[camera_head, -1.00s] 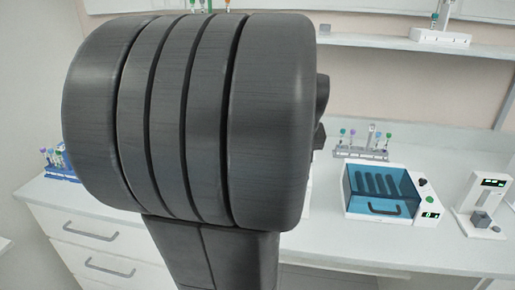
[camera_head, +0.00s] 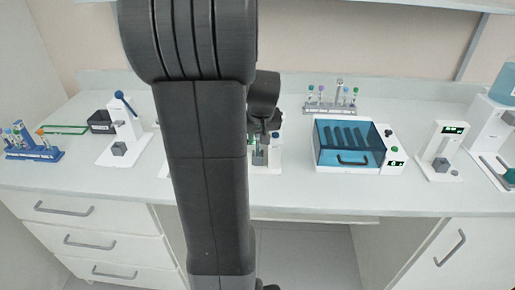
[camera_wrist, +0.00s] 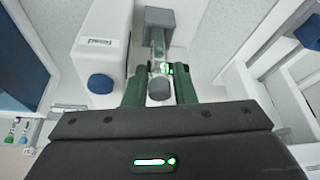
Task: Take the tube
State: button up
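In the wrist view, a clear tube (camera_wrist: 160,66) with a grey cap (camera_wrist: 160,89) and green marks lies between the two green fingers of my gripper (camera_wrist: 160,85). Its far end meets a grey block (camera_wrist: 160,17) beside a white device (camera_wrist: 98,48) with a blue knob. The fingers flank the cap closely; whether they touch it is not clear. In the head view my gripper (camera_head: 264,130) is above the counter, at a white device (camera_head: 273,160) mostly hidden by my arm. The tube cannot be made out there.
A blue-lidded box (camera_head: 350,145) and a small white device (camera_head: 440,150) stand right of my gripper. A rack of tubes (camera_head: 331,100) stands behind. At left are a blue tube rack (camera_head: 32,150) and a white device with a blue lever (camera_head: 122,132). My arm blocks the middle view.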

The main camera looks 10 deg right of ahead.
jog(key=shift+w+f, duration=0.2)
jog(key=shift+f, duration=0.4)
jog(key=c, duration=0.5)
jog(key=shift+r, duration=0.1)
notch_tip(320, 180, up, 10)
jog(key=shift+f, duration=0.1)
